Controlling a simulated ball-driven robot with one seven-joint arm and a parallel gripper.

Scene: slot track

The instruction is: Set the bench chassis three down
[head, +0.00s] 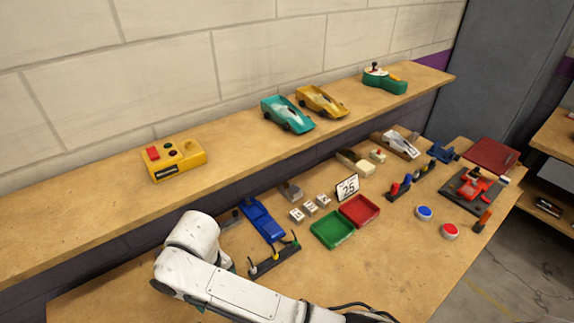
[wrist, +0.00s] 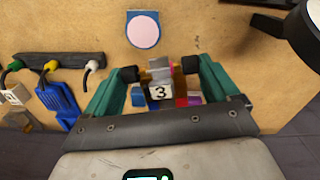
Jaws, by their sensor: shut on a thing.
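In the wrist view my gripper (wrist: 160,70) has its two teal fingers, with dark tips, closed in on a small grey piece with a white face marked "3" (wrist: 160,91). I take this piece to be chassis three. Whether its underside touches the bench (wrist: 225,60) cannot be told. In the head view my arm crosses the lower left of the bench (head: 330,275), and the gripper and the held piece are hidden behind it.
The black strip with coloured plugs (wrist: 60,63) lies left of the gripper, near a blue ridged piece (wrist: 60,100). A pale pink disc (wrist: 143,31) lies beyond the fingers. Green (head: 332,230) and red (head: 360,211) trays stand mid-bench. A shelf (head: 90,225) runs behind.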

